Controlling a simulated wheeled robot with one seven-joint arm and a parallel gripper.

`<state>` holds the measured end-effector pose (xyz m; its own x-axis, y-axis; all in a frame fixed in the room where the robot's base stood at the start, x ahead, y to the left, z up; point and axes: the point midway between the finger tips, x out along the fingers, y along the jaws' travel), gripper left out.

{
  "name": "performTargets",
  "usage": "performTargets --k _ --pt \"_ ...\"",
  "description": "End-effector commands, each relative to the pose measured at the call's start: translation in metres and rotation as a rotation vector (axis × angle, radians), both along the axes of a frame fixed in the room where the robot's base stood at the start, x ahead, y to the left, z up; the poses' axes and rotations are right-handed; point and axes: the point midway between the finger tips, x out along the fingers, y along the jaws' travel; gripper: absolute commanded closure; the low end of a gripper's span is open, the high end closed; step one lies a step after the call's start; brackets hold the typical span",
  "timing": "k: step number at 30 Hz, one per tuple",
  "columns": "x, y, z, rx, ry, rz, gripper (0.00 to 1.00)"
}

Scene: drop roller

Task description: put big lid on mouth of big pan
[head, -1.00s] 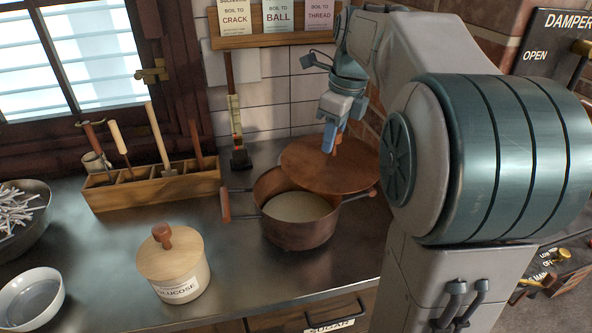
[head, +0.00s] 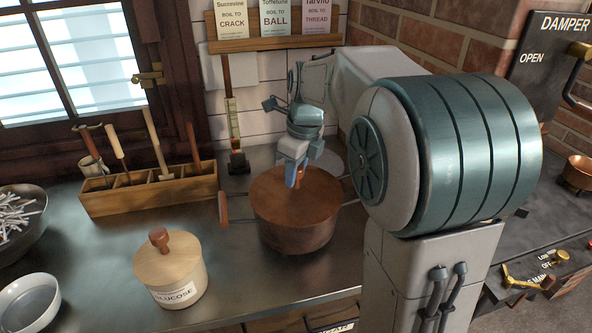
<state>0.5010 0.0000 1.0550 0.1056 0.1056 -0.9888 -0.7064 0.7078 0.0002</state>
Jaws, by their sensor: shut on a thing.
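The big pan (head: 297,238) is a copper-brown pot on the metal counter, with a wooden-gripped handle (head: 224,208) at its left. The big lid (head: 275,199), a round brown disc, covers the pan's mouth and looks about level. Whether its rim rests fully on the pan all round cannot be told from here. My gripper (head: 297,182) is above the lid's middle, shut on the lid's knob. The pan's contents are hidden under the lid.
A glucose pot (head: 170,275) with a wooden lid stands front left of the pan. A wooden tool rack (head: 150,192) is behind it. Bowls (head: 28,302) stand at the far left. A thermometer (head: 235,130) stands against the tiled wall. Counter between glucose pot and pan is clear.

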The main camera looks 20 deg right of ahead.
Motion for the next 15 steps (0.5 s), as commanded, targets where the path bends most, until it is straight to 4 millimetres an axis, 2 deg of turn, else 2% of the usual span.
performTargets --k 5,6,7,8,15 --pt "0.0 -0.0002 -0.0039 0.0 0.0 0.0 1.0" --pt "0.0 -0.0002 -0.0032 0.0 0.0 0.0 0.59" --pt "0.0 -0.0002 -0.003 0.0 0.0 0.0 0.51" --pt "0.0 -0.0002 -0.003 0.0 0.0 0.0 0.48" --pt "0.0001 -0.0002 -0.0025 0.0 0.0 0.0 0.48"
